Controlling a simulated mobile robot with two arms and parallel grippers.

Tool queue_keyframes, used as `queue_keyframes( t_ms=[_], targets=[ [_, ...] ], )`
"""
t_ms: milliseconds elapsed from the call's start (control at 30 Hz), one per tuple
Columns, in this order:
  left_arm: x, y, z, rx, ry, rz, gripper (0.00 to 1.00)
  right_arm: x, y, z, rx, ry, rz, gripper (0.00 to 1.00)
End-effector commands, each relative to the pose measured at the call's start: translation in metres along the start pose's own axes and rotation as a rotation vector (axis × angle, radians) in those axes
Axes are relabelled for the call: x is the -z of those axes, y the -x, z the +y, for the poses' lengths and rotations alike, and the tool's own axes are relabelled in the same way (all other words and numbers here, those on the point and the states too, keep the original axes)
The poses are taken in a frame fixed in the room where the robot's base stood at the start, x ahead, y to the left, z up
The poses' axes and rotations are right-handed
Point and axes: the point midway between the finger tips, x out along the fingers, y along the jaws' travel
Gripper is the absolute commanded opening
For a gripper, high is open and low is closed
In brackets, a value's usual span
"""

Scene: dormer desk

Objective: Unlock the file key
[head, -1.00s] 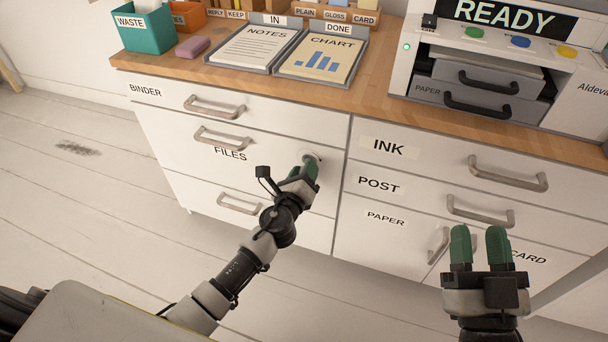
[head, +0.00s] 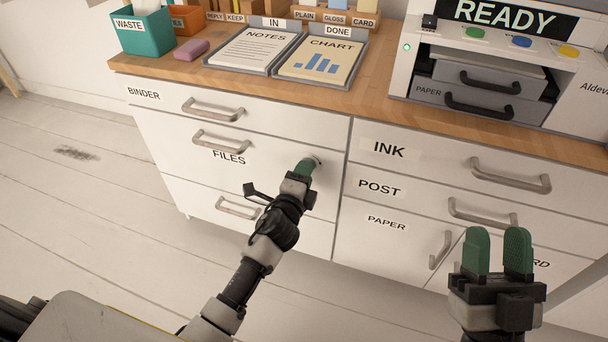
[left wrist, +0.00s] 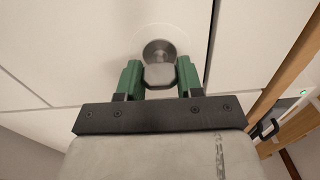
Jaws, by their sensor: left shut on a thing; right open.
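The file key (left wrist: 159,75) shows in the left wrist view as a flat grey metal head in front of a round metal lock (left wrist: 158,48) on the white drawer front. My left gripper (left wrist: 159,78) is shut on the key head, one green finger on each side. In the head view my left gripper (head: 307,168) is at the right end of the FILES drawer (head: 262,165), and its fingers mostly hide the key and lock. My right gripper (head: 497,250) is open and empty in front of the lower right cabinet.
Drawer handles stick out nearby: the FILES handle (head: 220,141), the one below it (head: 238,208) and the POST handle (head: 482,212). The wooden desktop (head: 375,98) overhangs the drawers. Open floor (head: 80,230) lies to the left.

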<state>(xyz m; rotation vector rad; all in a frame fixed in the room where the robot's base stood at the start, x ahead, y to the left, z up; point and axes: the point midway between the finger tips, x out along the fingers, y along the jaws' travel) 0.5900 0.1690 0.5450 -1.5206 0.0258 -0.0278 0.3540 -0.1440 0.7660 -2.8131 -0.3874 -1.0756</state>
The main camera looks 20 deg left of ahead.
Motion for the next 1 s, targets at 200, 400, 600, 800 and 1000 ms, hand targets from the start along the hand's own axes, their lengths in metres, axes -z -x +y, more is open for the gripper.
queue_keyframes(
  t_ms=[200, 400, 600, 800, 1000],
  targets=[
    [-0.0006, 0.0001, 0.0003, -0.001, 0.054, -0.002, 0.12, -0.0002, -0.0001, 0.0001, 0.0, 0.0, -0.001, 0.43],
    [-0.0005, 0.0001, 0.0003, -0.001, 0.067, -0.001, 0.12, -0.0004, -0.0001, 0.0002, 0.0, 0.001, -0.002, 0.43],
    [-0.0005, 0.0001, 0.0004, -0.001, 0.068, -0.001, 0.12, -0.0004, -0.0002, 0.0002, -0.001, 0.001, -0.002, 0.43],
    [-0.0004, 0.0001, 0.0004, -0.001, 0.067, -0.001, 0.53, -0.0005, -0.0002, 0.0002, -0.001, 0.0, -0.003, 0.43],
    [-0.0002, 0.0001, 0.0002, -0.001, 0.066, -0.001, 0.62, -0.0005, -0.0002, 0.0002, 0.0, 0.0, -0.003, 0.43]
  ],
)
